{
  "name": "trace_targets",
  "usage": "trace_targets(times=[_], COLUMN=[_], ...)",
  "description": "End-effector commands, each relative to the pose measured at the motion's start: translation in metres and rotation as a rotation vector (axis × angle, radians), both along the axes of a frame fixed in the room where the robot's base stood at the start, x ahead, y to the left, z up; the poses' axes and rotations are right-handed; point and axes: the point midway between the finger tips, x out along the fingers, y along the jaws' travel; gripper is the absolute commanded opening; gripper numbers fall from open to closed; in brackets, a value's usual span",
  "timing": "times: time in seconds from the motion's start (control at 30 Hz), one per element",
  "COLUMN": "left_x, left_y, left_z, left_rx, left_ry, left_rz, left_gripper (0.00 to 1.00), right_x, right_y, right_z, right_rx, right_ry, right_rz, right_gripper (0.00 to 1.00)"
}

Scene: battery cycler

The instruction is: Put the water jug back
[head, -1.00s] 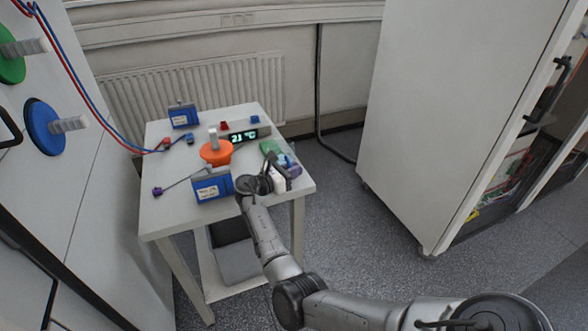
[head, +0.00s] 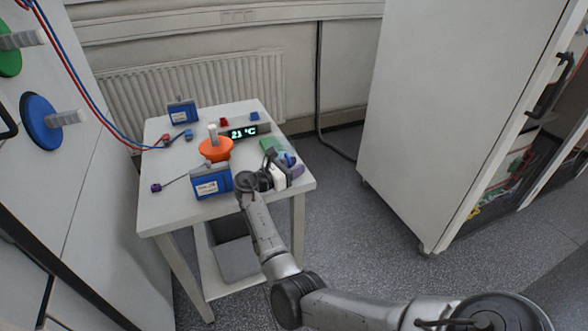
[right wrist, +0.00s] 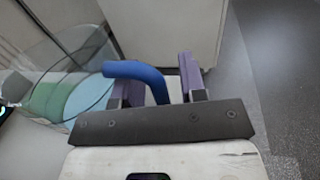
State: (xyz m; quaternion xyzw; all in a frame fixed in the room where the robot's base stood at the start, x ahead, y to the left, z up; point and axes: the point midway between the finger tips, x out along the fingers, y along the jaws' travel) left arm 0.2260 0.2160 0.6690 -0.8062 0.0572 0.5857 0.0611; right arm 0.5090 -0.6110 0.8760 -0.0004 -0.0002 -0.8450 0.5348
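The water jug shows in the right wrist view as a clear body (right wrist: 60,60) with a blue handle (right wrist: 140,71) at upper left to centre. A green area and a pale blue disc show through or beside it. In the head view a small blue part of the jug (head: 287,158) shows at the table's right edge, mostly hidden by my gripper. My right gripper (right wrist: 160,88) has purple fingertips spread apart, with the blue handle between them and gaps at the sides. It also shows in the head view (head: 289,168). My left gripper is not in view.
The white table (head: 165,215) holds an orange round object (head: 216,150), blue boxes (head: 212,183), a lit temperature display (head: 243,133) and cables. A grey bin (head: 235,258) stands below. A tall white cabinet (head: 450,110) is at the right, with open floor between.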

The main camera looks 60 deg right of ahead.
Motion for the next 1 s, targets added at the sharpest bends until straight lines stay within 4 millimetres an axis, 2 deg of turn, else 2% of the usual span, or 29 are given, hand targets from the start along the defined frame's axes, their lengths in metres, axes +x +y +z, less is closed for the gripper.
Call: trace_targets(times=[0.23, 0.5, 0.73, 1.0], left_x=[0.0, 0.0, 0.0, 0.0], left_y=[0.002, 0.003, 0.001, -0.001], left_z=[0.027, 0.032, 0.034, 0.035], left_rx=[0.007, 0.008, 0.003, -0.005], left_ry=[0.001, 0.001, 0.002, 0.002], left_rz=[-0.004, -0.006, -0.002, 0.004], left_gripper=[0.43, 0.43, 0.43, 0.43], right_x=[0.022, 0.044, 0.054, 0.053], right_y=[0.05, 0.096, 0.119, 0.125], right_z=[0.006, 0.002, 0.001, -0.005], right_rx=[0.002, 0.002, 0.001, 0.001], right_ry=[0.002, -0.001, 0.0, -0.018], right_rz=[0.005, 0.003, 0.002, 0.0], right_gripper=[0.38, 0.38, 0.38, 0.38])
